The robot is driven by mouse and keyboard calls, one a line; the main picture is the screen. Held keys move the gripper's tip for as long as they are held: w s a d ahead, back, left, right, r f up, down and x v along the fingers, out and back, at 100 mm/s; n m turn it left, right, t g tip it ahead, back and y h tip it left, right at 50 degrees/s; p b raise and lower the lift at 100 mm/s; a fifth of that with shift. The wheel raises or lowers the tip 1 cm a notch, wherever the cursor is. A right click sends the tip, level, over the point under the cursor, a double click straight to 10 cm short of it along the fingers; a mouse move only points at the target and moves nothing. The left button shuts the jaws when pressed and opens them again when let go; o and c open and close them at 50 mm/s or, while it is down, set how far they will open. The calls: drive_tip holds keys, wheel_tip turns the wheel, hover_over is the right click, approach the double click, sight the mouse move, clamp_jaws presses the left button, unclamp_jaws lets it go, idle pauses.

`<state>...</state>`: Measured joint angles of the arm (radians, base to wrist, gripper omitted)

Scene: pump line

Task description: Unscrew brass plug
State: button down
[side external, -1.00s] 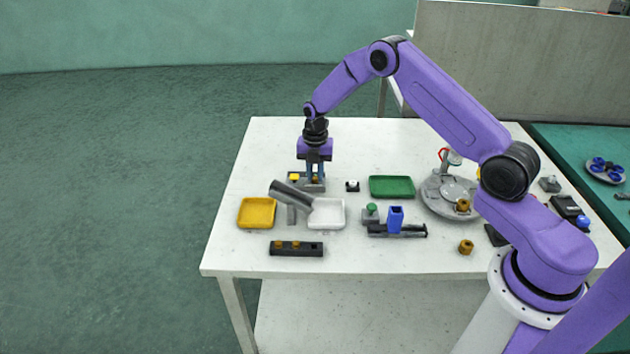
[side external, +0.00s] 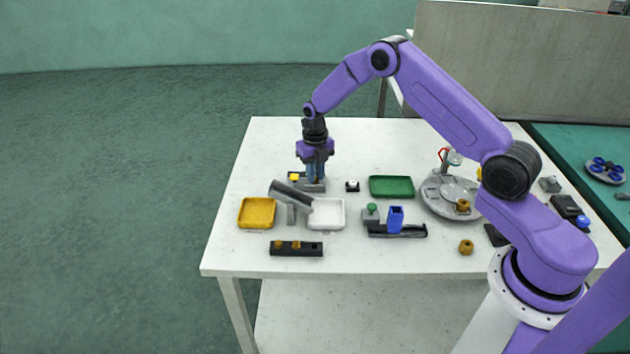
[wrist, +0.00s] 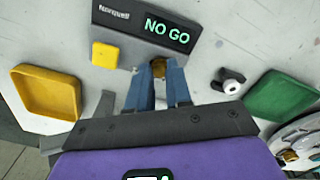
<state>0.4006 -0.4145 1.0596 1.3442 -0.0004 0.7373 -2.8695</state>
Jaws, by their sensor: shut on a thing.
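My gripper (side external: 316,182) points straight down at the grey gauge block (side external: 300,183) at the back left of the table. In the wrist view my gripper (wrist: 160,72) has its blue fingers closed around a brass plug (wrist: 159,67) at the block's edge. Most of the plug is hidden between the fingertips, so its thread and seating cannot be seen. The block (wrist: 135,40) has a yellow button (wrist: 105,55) and a display (wrist: 168,30) reading "NO GO".
A grey angled tube (side external: 290,194) stands close in front, by a yellow tray (side external: 257,213) and a white tray (side external: 327,214). A black rack (side external: 296,249) holds brass pieces. A green tray (side external: 391,187) and a round grey fixture (side external: 445,195) lie to the right.

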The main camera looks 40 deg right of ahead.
drive_tip(key=c, duration=1.2)
unclamp_jaws()
drive_tip(key=shift+a, duration=0.1)
drive_tip(key=shift+c, duration=0.2)
drive_tip(key=shift+r, duration=2.3)
